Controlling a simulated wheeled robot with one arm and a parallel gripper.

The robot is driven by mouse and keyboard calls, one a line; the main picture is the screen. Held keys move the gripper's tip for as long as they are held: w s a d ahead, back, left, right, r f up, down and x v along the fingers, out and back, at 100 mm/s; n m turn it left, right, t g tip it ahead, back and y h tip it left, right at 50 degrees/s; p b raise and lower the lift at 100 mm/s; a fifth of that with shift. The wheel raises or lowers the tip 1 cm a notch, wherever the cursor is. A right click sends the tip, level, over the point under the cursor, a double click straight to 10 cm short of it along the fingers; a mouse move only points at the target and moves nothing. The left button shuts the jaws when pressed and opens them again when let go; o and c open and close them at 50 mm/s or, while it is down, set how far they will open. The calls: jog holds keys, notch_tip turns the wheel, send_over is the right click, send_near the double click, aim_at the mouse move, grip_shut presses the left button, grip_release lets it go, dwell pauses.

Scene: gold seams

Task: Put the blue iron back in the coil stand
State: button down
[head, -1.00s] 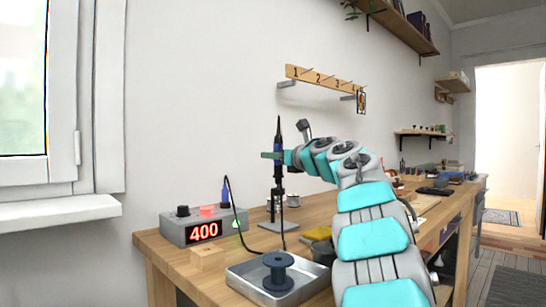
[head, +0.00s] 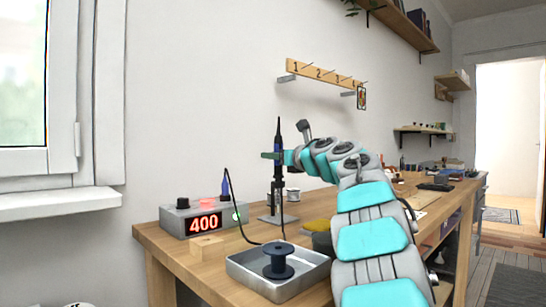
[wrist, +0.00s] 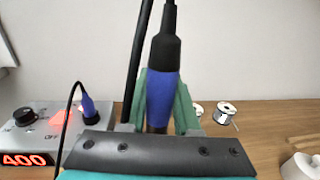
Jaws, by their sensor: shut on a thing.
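My gripper (head: 277,155) is shut on the blue iron (head: 278,137), which stands upright in the jaws with its cord end up. In the wrist view the iron's blue grip (wrist: 163,98) sits between the green finger pads, with its black upper part above. The iron's lower end is hard to make out in the head view and is hidden in the wrist view. The coil stand seems to be the dark upright on a grey base (head: 272,219) below the gripper. I cannot tell whether the iron touches it.
The station (head: 203,219) reading 400 stands at left, with a blue plug and a black cord. Solder spools (wrist: 224,112) lie behind. A numbered hook rack (head: 320,75) is on the wall.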

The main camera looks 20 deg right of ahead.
jog(key=shift+f+b, duration=0.4)
jog(key=shift+f, duration=0.1)
jog(key=shift+c, duration=0.4)
grip_release()
dwell(0.4)
jog(key=shift+r, duration=0.1)
notch_tip(320, 180, up, 7)
jog(key=p, duration=0.6)
jog(key=shift+p, duration=0.4)
dwell(0.5)
